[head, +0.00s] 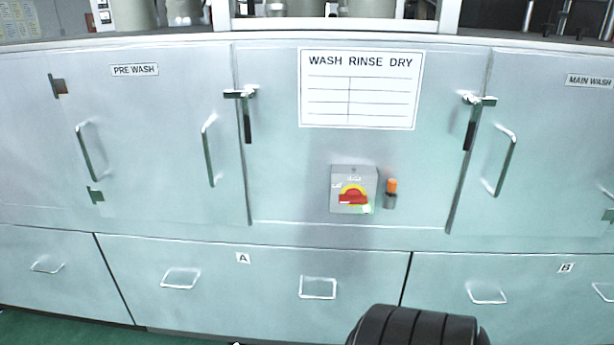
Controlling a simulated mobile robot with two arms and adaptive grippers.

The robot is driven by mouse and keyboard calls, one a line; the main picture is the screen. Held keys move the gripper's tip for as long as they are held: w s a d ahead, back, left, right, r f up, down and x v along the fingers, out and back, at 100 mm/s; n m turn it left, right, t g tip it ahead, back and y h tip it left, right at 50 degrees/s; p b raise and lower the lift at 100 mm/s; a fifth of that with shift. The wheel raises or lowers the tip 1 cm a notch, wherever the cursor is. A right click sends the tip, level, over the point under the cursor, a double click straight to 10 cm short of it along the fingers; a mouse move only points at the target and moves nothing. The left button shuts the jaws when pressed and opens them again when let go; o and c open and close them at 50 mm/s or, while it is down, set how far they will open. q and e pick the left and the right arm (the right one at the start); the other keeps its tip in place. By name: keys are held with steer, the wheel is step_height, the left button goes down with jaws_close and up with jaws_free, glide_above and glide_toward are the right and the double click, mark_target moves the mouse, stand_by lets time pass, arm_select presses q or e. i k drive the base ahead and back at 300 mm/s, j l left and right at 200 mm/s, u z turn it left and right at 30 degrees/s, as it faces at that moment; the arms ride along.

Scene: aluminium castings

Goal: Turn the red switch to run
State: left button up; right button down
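The red switch (353,198) is a red handle on a yellow disc, mounted on a small grey box on the metal cabinet front. Its handle lies about horizontal. Small labels sit around the disc, too small to read, and a pale green patch shows at the lower right of the box. Neither of my grippers is in view, and nothing touches the switch.
An orange-topped lamp or button (391,190) sits right of the box, below a WASH RINSE DRY sign (360,89). Latches (246,115) and door handles (209,152) stick out on both sides. Drawers with handles (318,288) lie below. A black ribbed part (418,326) rises at the bottom.

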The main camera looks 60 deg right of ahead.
mark_target(352, 197)
steer(key=z, duration=2.2)
steer(key=k+l, duration=0.05)
steer(key=l, duration=0.05)
